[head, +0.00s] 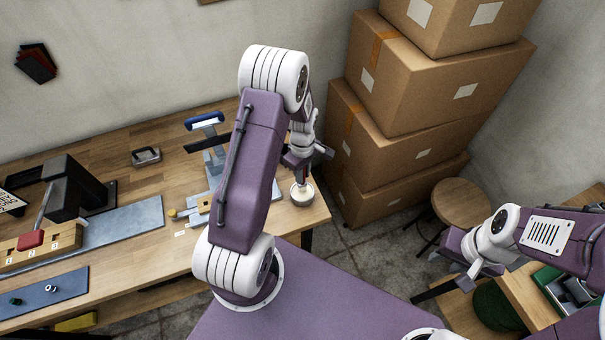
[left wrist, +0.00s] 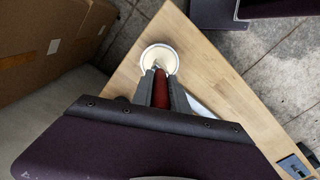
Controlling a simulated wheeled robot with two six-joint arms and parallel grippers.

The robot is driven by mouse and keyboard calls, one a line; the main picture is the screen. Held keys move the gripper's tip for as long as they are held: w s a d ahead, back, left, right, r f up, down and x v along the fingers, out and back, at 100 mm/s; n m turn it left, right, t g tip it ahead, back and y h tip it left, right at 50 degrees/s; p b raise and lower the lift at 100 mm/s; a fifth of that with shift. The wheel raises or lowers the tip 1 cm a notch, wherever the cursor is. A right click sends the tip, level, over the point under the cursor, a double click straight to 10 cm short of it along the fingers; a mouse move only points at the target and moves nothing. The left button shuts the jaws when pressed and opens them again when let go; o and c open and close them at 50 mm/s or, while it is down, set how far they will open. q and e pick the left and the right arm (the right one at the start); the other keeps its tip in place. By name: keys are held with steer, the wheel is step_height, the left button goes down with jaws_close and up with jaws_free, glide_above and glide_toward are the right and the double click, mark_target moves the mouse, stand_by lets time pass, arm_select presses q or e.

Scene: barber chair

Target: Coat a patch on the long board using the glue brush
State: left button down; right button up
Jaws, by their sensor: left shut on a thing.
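My left gripper (head: 303,178) is over the right end of the wooden workbench, shut on the red handle of the glue brush (left wrist: 160,90). The brush points down into a round white pot (head: 302,196) with pale contents. In the left wrist view the pot (left wrist: 158,58) lies just beyond my fingertips, and the brush's lower end is inside its rim. A long grey-blue board (head: 135,222) lies on the left part of the bench; I cannot tell whether it is the task's long board. My right gripper (head: 432,272) is empty at the lower right, its dark fingers apart.
A black stand (head: 75,190) and a numbered wooden block (head: 40,243) are by the grey-blue board. A blue-handled tool (head: 205,122) stands behind my left arm. Stacked cartons (head: 400,120) rise beyond the bench's right end. A round stool (head: 460,200) stands right.

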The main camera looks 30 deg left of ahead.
arm_select(q)
step_height(320, 180, up, 6)
steer(key=p, duration=0.4)
steer(key=shift+f, duration=0.1)
stand_by(0.5)
steer(key=shift+d+f, duration=0.1)
steer(key=shift+f, duration=0.2)
steer(key=s+d+f+m+b, duration=0.4)
steer(key=d+m+b, duration=0.2)
steer(key=m+b, duration=0.6)
steer(key=m, duration=0.3)
steer(key=shift+d+f+b, duration=0.15)
steer(key=shift+d+b, duration=0.05)
steer(key=shift+b, duration=0.15)
